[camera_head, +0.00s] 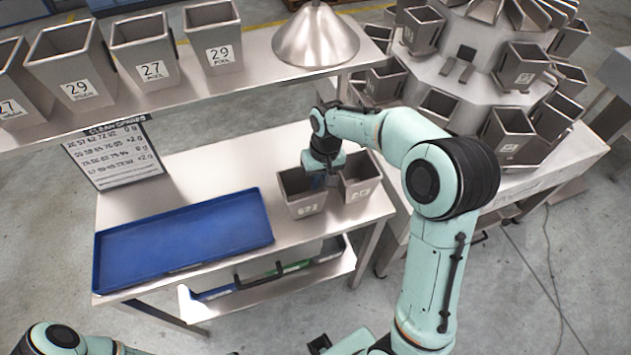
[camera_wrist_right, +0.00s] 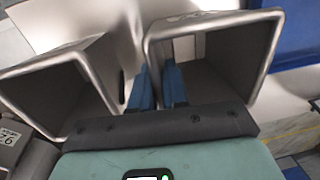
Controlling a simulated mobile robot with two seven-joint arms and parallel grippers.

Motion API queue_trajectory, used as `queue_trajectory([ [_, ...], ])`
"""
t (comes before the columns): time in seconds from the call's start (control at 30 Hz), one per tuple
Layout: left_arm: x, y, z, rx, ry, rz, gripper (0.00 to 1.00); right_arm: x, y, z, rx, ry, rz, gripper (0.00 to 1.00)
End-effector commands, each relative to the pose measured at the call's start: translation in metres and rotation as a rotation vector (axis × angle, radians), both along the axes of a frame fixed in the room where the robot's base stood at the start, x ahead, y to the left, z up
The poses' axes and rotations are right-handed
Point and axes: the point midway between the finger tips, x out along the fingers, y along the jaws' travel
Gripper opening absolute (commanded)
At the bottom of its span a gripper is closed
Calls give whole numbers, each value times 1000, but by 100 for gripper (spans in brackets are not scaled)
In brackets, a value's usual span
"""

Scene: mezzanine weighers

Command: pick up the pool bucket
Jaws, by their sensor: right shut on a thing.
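Two metal buckets stand side by side on the steel table. The left bucket (camera_head: 302,202) has a white marking that I cannot read for sure; I cannot tell from it whether this is the pool bucket. My right gripper (camera_head: 326,181) comes down from above at that bucket's right side. In the right wrist view my blue fingers (camera_wrist_right: 158,88) are shut on the wall of this bucket (camera_wrist_right: 225,62), one inside and one outside. The other bucket (camera_head: 362,190) stands close on the right, and it also shows in the wrist view (camera_wrist_right: 62,85). My left gripper is not in view.
A blue tray (camera_head: 180,240) lies left of the buckets. A sign board (camera_head: 112,155) stands behind it. The upper shelf (camera_head: 250,82) holds several numbered buckets and a metal cone (camera_head: 315,38). A round weigher with several buckets (camera_head: 478,70) stands at the right.

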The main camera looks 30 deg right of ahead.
Motion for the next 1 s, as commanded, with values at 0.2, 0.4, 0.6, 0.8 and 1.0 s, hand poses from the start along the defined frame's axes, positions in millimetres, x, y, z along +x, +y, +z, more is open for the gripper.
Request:
queue_trajectory([
  [0.2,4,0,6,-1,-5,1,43,3,0,40,0,-12,1,0],
  [0.4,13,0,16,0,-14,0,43,3,1,100,1,-14,1,0],
  [0.6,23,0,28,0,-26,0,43,2,0,153,1,-12,0,0],
  [0.8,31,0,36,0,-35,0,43,2,1,187,1,-9,1,0],
  [1.0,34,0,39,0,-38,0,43,1,0,199,1,-5,1,0],
])
